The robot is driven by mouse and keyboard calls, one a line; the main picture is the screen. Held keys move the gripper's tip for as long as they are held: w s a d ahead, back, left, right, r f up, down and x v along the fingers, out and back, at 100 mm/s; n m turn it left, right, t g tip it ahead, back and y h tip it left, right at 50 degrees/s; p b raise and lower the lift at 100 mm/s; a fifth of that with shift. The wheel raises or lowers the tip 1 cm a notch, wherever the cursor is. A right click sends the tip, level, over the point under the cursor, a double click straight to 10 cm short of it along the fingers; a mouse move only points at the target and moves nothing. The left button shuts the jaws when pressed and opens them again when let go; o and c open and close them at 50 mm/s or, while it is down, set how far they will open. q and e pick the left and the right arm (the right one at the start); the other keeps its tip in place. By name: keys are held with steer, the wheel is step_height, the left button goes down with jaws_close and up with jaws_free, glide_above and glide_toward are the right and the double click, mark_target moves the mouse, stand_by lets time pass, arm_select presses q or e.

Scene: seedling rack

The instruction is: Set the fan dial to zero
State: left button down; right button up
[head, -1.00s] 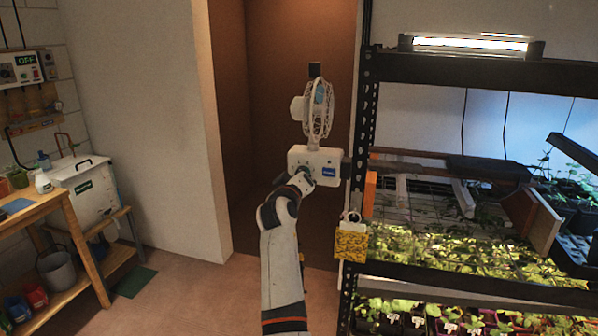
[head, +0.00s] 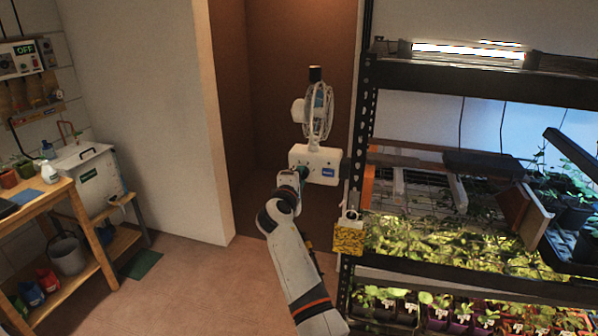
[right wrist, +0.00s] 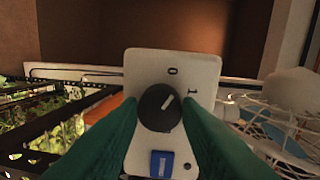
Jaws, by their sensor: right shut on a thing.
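The fan (head: 318,112) is white, with a caged head above a white control box (head: 328,158) fixed beside the rack post. In the right wrist view the box's face (right wrist: 143,68) carries a round dark dial (right wrist: 151,104), the marks 0 and 1, and a blue label (right wrist: 161,163). The dial's pale pointer line aims up and right, between 0 and 1. My right gripper (right wrist: 160,112) has its green fingers on both sides of the dial, shut on it. In the head view my right gripper (head: 304,173) is at the box's left side and hides the dial. My left gripper is not in view.
The rack (head: 362,120) with lit seedling trays stands right of the fan. A yellow patterned box (head: 348,238) hangs on its post below the control box. A wooden bench (head: 50,192) with pots stands at the left.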

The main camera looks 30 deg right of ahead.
steer(key=shift+r+n+p, duration=0.15)
steer(key=shift+n+p, duration=0.65)
steer(key=shift+n, duration=0.4)
steer(key=o, duration=0.7)
steer(key=shift+o, duration=1.4)
steer(key=shift+d+n, duration=0.1)
steer(key=shift+n, duration=0.2)
steer(key=shift+f, duration=0.2)
steer(key=b+v, duration=0.3)
steer(key=v, duration=0.9)
steer(key=shift+w, duration=0.15)
